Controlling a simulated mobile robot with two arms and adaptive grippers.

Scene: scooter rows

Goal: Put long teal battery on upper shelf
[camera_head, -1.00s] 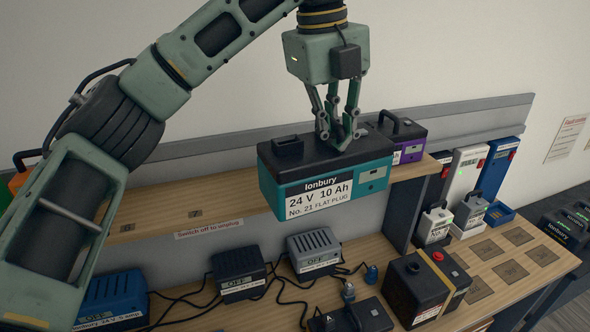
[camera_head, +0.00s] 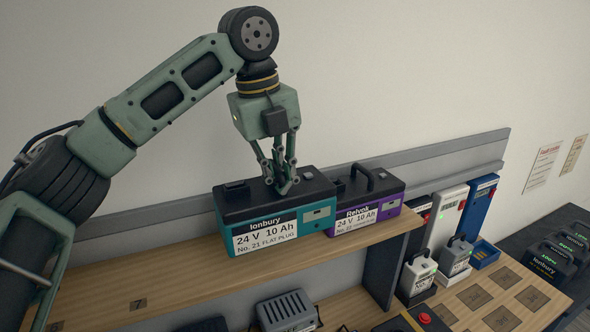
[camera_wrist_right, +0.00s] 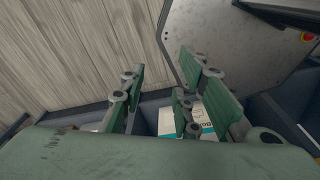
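The long teal battery (camera_head: 275,225), black on top and labelled Ionbury 24 V 10 Ah, is upright at the upper shelf (camera_head: 180,268). It looks level with the board, but I cannot tell whether its full base touches. A purple Relvok battery (camera_head: 368,210) stands on the shelf close to its right end. My left gripper (camera_head: 286,186) comes down from above, its fingers close together at the teal battery's top; its handle is hidden by them. My right gripper (camera_wrist_right: 167,95) is open in the right wrist view, with nothing between its fingers.
A grey rail (camera_head: 440,160) runs behind the shelf. A grey charger (camera_head: 287,311) stands below. A white-and-teal box (camera_wrist_right: 200,122) lies beyond my right fingers.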

